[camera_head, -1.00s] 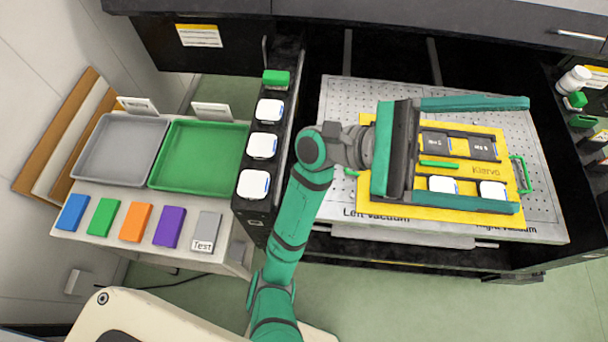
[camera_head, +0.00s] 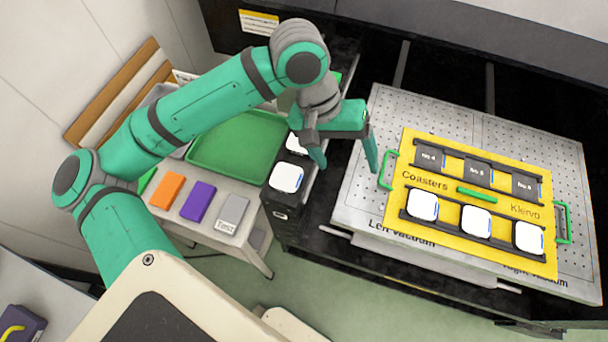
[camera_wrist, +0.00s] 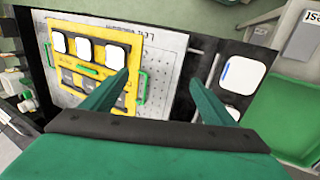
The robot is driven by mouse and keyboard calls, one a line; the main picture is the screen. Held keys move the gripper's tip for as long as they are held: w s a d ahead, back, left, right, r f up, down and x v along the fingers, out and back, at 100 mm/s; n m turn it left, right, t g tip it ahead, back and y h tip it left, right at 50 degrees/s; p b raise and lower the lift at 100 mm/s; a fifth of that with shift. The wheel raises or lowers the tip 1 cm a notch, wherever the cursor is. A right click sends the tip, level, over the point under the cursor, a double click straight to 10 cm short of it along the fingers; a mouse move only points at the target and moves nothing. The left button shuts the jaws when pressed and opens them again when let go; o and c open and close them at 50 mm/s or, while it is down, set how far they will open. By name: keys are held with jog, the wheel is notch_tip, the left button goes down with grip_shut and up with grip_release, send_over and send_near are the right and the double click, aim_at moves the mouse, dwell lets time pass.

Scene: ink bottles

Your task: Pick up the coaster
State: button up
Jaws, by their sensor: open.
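White rounded-square coasters sit in two places. On the black rail, one coaster (camera_head: 286,178) is in full view and another (camera_head: 297,143) is partly hidden behind my gripper; two white squares on dark also show in the wrist view (camera_wrist: 238,75). On the yellow board marked "Coasters" (camera_head: 425,178), a near row holds three white coasters (camera_head: 476,221); they show at upper left in the wrist view (camera_wrist: 84,49). My gripper (camera_head: 345,166) is open and empty, fingers pointing down, over the area between rail and board. Its fingers stand apart in the wrist view (camera_wrist: 158,80).
The yellow board has dark numbered squares (camera_head: 478,173) in its far row and green handles (camera_head: 388,170). It lies on a perforated grey plate (camera_head: 360,190). A green tray (camera_head: 235,150) and coloured blocks (camera_head: 198,202) are left of the rail.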

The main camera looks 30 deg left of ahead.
jog(key=s+a+g+y, duration=0.1)
jog(key=s+a+y, duration=0.3)
jog(key=a, duration=0.8)
send_over(286, 177)
jog(key=f, duration=0.6)
jog(key=shift+w+a, duration=0.1)
jog(key=shift+w, duration=0.25)
jog(key=shift+s+f, duration=0.15)
jog(key=shift+f, duration=1.25)
jog(key=shift+s+f, duration=0.15)
jog(key=shift+f, duration=1.2)
jog(key=shift+c, duration=0.6)
jog(key=c, duration=1.1)
jog(key=shift+r, duration=0.1)
